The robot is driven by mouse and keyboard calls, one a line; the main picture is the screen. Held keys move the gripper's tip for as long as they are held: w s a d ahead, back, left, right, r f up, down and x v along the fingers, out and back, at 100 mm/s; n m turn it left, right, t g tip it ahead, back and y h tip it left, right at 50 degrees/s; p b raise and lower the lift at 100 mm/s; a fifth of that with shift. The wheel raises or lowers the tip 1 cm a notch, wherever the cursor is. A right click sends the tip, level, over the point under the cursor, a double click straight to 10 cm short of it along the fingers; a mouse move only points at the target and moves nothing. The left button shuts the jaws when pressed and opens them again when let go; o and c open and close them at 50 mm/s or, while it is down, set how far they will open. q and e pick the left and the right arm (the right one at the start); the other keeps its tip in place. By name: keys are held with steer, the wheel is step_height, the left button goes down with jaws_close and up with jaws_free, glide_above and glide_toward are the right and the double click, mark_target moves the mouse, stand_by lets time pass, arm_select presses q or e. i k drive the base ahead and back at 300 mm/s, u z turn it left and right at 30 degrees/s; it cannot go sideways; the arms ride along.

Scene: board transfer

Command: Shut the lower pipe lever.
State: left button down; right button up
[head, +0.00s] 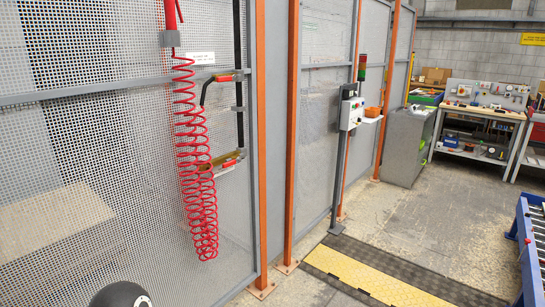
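A black vertical pipe (239,50) runs down the mesh fence left of the middle in the head view. A lower pipe lever (229,157), with brass and dark parts, sits on it beside a red coiled hose (196,125). The coil overlaps the left end of this lower fitting, so its exact position is hard to tell. A higher fitting with an orange-red lever (223,77) sits above it, with a black bent tube going down from its left end. Neither of my grippers is in view.
Orange posts (261,140) and grey mesh panels form the fence. A control box (351,113) stands on a grey post to the right. A yellow and black floor mat (360,275) lies in front. Workbenches (470,130) stand at the back right; a blue-framed conveyor (530,240) is at the right edge.

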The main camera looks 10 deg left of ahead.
mark_target(227, 165)
steer(key=u, duration=0.2)
steer(key=i, duration=1.35)
steer(key=u, duration=0.6)
steer(key=k, duration=0.75)
steer(key=u, duration=0.2)
steer(key=i, duration=0.75)
steer(key=z, duration=0.1)
